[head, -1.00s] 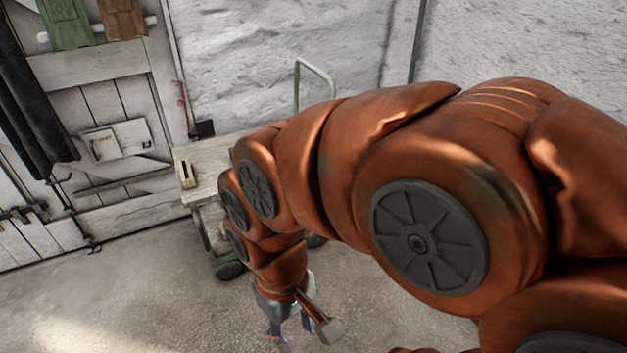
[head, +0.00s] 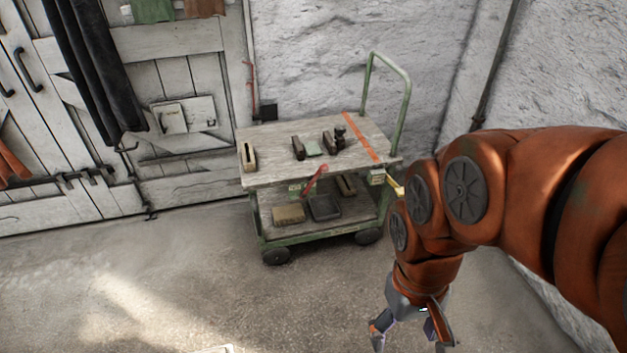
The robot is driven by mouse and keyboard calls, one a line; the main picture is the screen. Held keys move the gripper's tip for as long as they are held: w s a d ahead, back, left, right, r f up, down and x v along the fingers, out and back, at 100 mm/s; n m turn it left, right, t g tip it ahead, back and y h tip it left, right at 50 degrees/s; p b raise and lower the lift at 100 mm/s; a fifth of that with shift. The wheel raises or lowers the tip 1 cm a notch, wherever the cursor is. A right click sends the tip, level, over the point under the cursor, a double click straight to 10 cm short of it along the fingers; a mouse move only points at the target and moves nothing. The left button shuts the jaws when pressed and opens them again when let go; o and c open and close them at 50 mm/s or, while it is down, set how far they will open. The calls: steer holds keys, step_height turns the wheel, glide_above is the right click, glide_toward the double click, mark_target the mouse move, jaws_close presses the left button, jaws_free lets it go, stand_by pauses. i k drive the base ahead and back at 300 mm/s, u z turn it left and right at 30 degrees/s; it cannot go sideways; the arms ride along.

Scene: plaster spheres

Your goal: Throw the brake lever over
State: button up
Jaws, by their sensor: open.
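A red lever (head: 315,180) stands tilted at the front edge of the trolley (head: 270,179), below its wooden top. A yellow-tipped piece (head: 394,187) sticks out at the trolley's right end, by a small pale box (head: 376,177). I cannot tell for certain which one is the brake lever. My gripper (head: 410,333) is open and empty. It hangs low over the floor to the right of and in front of the trolley, apart from both levers.
Several small blocks and tools (head: 298,147) lie on the trolley top. A tan box (head: 289,213) and a dark tray (head: 325,207) sit on its lower shelf. A green handle (head: 405,95) rises at the right.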

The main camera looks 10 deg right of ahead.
mark_target(324, 167)
steer(key=z, duration=1.45)
steer(key=i, duration=0.55)
steer(key=u, duration=2.85)
